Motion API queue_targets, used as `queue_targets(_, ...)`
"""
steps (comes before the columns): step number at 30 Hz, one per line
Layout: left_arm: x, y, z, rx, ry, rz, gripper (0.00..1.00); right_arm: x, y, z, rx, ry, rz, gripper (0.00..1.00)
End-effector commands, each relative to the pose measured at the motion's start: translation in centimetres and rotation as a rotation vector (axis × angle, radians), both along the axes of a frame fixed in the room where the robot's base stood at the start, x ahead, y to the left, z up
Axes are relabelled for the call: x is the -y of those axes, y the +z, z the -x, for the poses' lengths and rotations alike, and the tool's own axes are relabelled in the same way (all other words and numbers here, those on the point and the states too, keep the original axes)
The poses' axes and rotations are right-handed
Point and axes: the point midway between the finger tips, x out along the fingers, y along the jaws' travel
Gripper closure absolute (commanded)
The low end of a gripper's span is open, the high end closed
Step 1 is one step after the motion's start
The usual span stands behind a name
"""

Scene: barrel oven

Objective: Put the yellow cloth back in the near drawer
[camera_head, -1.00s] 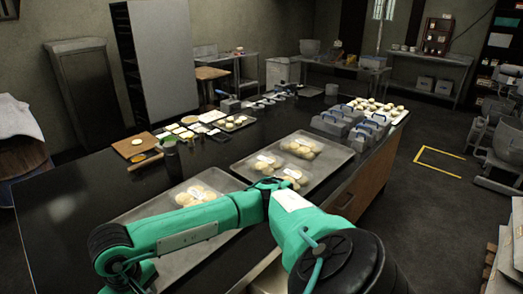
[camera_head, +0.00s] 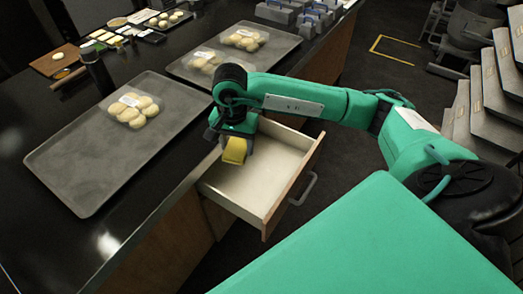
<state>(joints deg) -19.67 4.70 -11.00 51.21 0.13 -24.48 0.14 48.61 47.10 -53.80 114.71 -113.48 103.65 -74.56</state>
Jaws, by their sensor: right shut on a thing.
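The yellow cloth (camera_head: 235,150) hangs in my right gripper (camera_head: 236,138), which is shut on it. The gripper and cloth are over the back left part of the near drawer (camera_head: 264,173), by the counter edge. The drawer is pulled out from the counter, and its pale inside looks empty where I can see it. Its grey handle (camera_head: 304,188) is on the front panel at the right. I cannot tell whether the cloth touches the drawer floor. My left gripper is out of view.
A tray (camera_head: 70,160) with bagged dough balls (camera_head: 132,110) lies on the black counter (camera_head: 40,95) left of the drawer. A second tray (camera_head: 290,45) with more dough lies behind my arm. A cutting board (camera_head: 55,60) is at the far left. Stacked grey trays stand at the right.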

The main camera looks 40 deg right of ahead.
Motion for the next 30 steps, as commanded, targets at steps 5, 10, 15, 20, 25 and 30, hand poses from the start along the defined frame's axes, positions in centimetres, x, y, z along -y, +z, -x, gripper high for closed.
queue_targets(5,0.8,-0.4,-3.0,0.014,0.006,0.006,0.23,1.8,-2.4,-2.3,-0.001,-0.431,-0.001,0.7)
queue_targets(10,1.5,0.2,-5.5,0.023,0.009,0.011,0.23,3.5,-4.0,-4.3,-0.002,-0.843,-0.001,0.7)
queue_targets(15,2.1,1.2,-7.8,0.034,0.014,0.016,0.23,5.4,-5.6,-6.0,-0.003,-1.254,-0.001,0.7)
queue_targets(20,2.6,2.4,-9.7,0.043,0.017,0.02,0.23,7.3,-7.1,-7.5,-0.003,-1.638,-0.001,0.7)
queue_targets(25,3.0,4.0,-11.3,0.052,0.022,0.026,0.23,9.3,-8.8,-8.8,-0.003,-2.042,0.001,0.7)
queue_targets(30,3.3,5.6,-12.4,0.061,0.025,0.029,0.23,11.0,-10.1,-9.7,-0.003,-2.386,0.0,0.7)
